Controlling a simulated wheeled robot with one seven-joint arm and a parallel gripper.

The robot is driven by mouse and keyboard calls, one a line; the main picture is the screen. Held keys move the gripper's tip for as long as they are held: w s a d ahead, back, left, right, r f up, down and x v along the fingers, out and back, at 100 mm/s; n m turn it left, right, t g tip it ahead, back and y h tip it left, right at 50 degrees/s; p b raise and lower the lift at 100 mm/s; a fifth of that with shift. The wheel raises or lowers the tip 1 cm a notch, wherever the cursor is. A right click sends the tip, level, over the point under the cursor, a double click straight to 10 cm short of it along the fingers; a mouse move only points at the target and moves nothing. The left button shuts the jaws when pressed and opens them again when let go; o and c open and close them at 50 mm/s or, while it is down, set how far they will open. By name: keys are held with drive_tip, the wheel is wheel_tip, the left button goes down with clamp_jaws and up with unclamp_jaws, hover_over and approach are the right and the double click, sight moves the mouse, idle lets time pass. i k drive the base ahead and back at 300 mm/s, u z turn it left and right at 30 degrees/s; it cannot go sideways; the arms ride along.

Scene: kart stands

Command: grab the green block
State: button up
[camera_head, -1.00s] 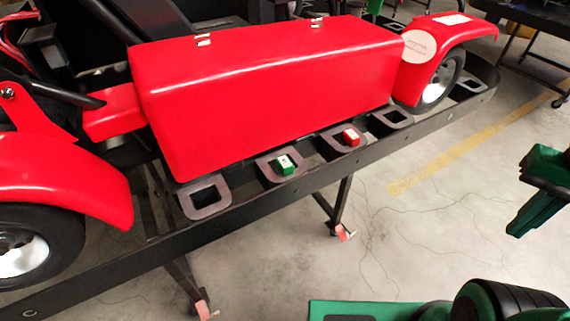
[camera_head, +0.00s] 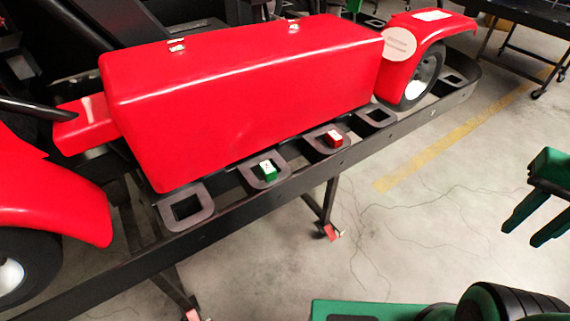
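The green block (camera_head: 267,171) has a pale top with a small mark. It sits on a dark bracket on the kart stand's near rail, left of the middle of the view. My gripper (camera_head: 523,228) is at the right edge, green, with its two fingers apart and nothing between them. It is over the floor, well to the right of the green block and apart from it. Part of the arm behind the fingers is cut off by the frame edge.
A red block (camera_head: 333,139) sits on the bracket to the right of the green one. The red kart body (camera_head: 240,95) rises right behind the brackets. The black rail (camera_head: 240,212) runs along their front. Open floor (camera_head: 420,225) lies between rail and gripper.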

sight(266, 169)
drive_tip(key=z, duration=0.45)
drive_tip(key=k, duration=0.5)
drive_tip(key=u, duration=1.15)
drive_tip(key=i, duration=0.5)
drive_tip(key=z, duration=0.05)
